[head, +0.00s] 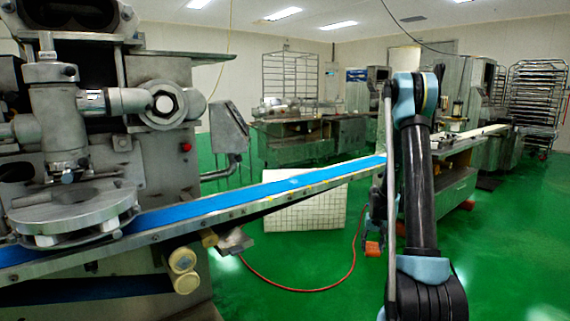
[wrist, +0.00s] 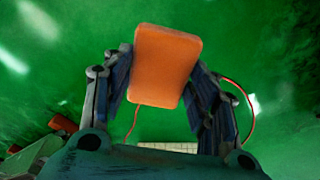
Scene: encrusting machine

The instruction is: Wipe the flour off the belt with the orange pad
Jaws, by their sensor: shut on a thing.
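The orange pad (wrist: 166,65) is held between the fingers of my gripper (wrist: 160,85) in the wrist view, its broad face toward the camera. In the head view, my gripper hangs low beside my arm, partly hidden by it, with the orange pad (head: 372,249) at its lower end. The blue belt (head: 240,200) runs from the machine on the left up to the right. A small pale patch, apparently flour (head: 293,181), lies on it about midway.
The encrusting machine (head: 60,120) stands at the left over the belt. A white gridded panel (head: 305,212) stands below the belt. A red hose (head: 300,290) curves over the green floor. A steel table (head: 450,180) stands behind my arm.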

